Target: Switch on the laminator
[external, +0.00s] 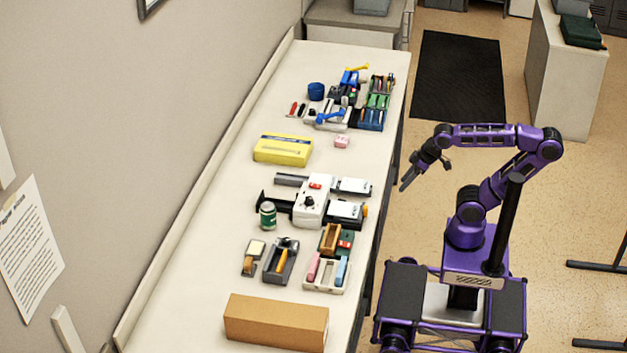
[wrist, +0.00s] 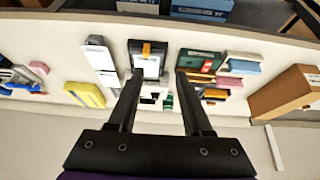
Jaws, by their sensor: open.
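The laminator appears to be the white box (external: 312,203) with a dark knob and a red part on top, on the long table. Dark parts extend from both of its sides, and a white sheet lies at its right. In the wrist view, a white piece on a dark tray (wrist: 148,66) shows between my fingertips, and the white box is small and partly hidden behind it. My gripper (external: 425,177) is open and empty, to the right of the table's front edge and apart from the laminator. Its two fingers (wrist: 159,76) are spread in the wrist view.
A green can (external: 267,214) stands left of the laminator. A yellow box (external: 283,149) lies behind it, and stationery trays (external: 328,277) and a cardboard box (external: 276,322) in front. Several office items crowd the table's far end. Bare tabletop (external: 345,162) shows right of the yellow box.

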